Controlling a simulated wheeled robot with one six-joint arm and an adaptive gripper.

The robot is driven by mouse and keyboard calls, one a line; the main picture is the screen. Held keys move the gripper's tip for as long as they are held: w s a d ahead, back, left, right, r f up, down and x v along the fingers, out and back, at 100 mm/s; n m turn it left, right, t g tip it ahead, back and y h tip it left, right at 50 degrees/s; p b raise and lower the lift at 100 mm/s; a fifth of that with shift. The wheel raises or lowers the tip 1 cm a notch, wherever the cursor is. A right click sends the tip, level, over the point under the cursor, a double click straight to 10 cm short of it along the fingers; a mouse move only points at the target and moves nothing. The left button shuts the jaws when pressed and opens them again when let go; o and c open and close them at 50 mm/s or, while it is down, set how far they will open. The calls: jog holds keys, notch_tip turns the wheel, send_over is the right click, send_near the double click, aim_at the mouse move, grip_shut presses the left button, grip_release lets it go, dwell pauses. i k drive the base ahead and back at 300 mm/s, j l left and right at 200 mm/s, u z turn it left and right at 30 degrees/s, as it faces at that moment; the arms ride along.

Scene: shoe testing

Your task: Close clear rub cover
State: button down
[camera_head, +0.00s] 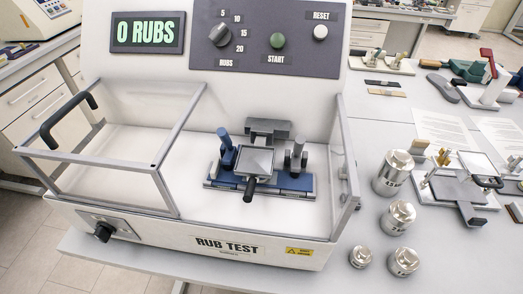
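The clear rub cover (160,166) is a see-through box with grey metal edges. It sits over the left part of the white rub test machine (150,228) and sticks out past its left side. A black bar handle (68,120) is on the cover's left end. The right part of the machine's bay is uncovered. There, a blue and grey rub fixture (258,165) stands in the open, with a small black handle in front. My gripper is not in view.
The panel has a display (147,32) reading "0 RUBS", a knob (220,34) and a green start button (278,41). A black knob (104,231) is at the front left. Several metal weights (393,173) and another fixture (460,185) stand to the right.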

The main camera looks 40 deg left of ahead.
aim_at(21, 150)
jog(key=u, duration=1.7)
